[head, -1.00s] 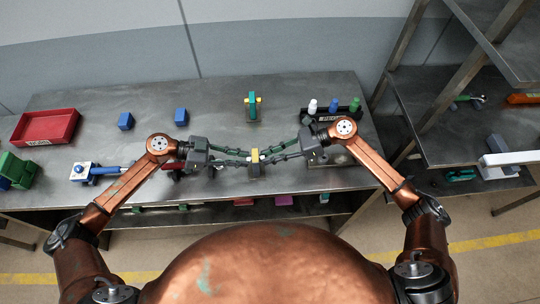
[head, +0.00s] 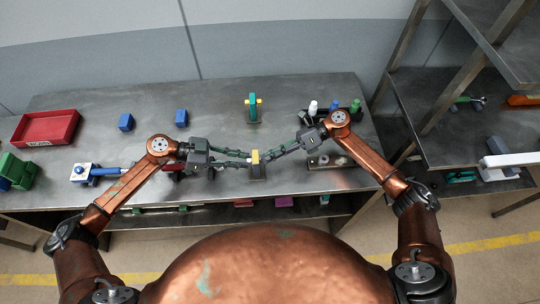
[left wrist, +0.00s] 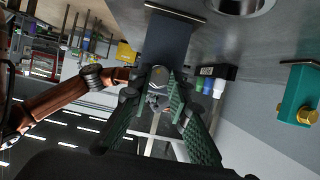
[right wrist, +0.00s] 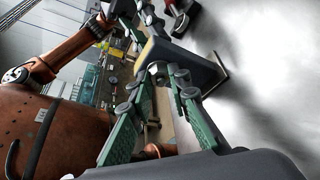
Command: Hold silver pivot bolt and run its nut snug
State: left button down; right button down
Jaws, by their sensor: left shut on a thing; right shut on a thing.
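A dark stand with a yellow top (head: 256,156) stands at the front middle of the bench, between my two grippers. In the left wrist view a silver hexagonal bolt head (left wrist: 157,76) shows against the grey stand. My left gripper (head: 248,157) comes from the left and is shut on the silver pivot bolt. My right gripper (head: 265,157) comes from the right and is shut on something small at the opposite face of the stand. In the right wrist view its fingertips (right wrist: 167,73) meet at the stand; they hide the nut, so I cannot see its seating.
A second stand with a teal part and yellow ends (head: 253,106) is behind. A rack of bottles (head: 342,113) and a small tray (head: 331,162) are at right. A red bin (head: 44,128), blue blocks (head: 126,121) and a blue-and-white fixture (head: 84,172) are at left.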

jog(key=shift+d, duration=0.1)
dwell(0.3)
jog(key=c, duration=1.8)
grip_release()
jog(key=v, duration=1.2)
jog(key=shift+r, duration=0.1)
